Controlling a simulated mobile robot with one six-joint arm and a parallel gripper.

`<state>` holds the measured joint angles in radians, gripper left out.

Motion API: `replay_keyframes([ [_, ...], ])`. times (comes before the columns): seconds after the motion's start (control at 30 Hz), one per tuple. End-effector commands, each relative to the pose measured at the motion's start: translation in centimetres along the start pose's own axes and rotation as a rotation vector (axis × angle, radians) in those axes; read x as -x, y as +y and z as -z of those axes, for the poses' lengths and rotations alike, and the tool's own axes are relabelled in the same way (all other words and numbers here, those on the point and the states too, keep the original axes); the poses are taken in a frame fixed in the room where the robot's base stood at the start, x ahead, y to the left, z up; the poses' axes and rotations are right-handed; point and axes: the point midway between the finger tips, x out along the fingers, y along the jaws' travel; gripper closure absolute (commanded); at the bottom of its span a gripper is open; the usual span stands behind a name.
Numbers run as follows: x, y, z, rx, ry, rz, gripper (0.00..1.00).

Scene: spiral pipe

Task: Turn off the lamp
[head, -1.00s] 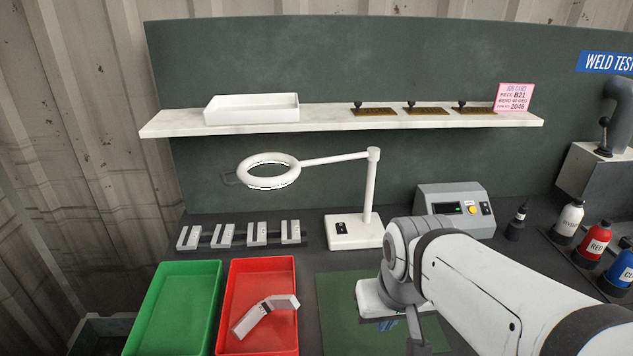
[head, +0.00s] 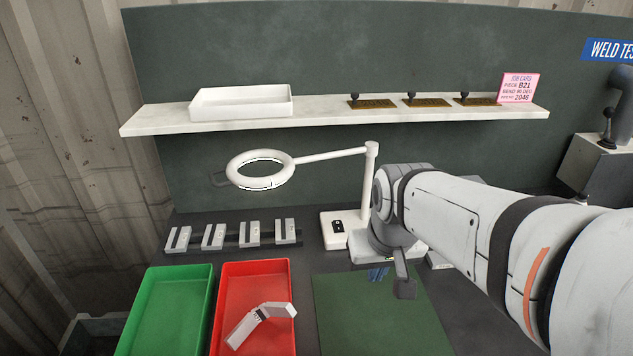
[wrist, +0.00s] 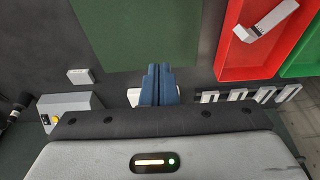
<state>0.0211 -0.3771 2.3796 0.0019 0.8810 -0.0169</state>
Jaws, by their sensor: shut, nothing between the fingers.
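The lamp (head: 260,169) is a white ring on a thin arm and upright post, at the back of the bench in the head view. Its white base (head: 332,243) carries a small black rocker switch (head: 337,227). My forearm and wrist cover the base's right side. My gripper (head: 378,275) is shut and empty, its blue fingertips pointing down in front of the lamp base. In the wrist view, the shut blue fingers (wrist: 158,72) cover most of the lamp base (wrist: 133,96), and the switch is hidden there. I cannot tell whether the ring is lit.
A green tray (head: 137,318) and a red tray (head: 222,300) stand at front left; the red one holds a bent grey piece (head: 260,322). Several metal pieces (head: 213,236) line the back. A grey box (wrist: 68,103) is near the gripper. The green mat (head: 345,310) is mostly clear.

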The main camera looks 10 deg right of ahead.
Motion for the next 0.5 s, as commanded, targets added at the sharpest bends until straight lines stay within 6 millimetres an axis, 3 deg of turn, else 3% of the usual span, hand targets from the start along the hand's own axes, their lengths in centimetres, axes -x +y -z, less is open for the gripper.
replay_keyframes([
  [0.03,-0.1,0.0,2.2,-0.001,0.001,0.000,1.00],
  [0.27,-1.5,0.0,11.7,0.000,0.026,0.001,1.00],
  [0.5,-5.1,-0.1,20.9,0.001,0.052,0.002,1.00],
])
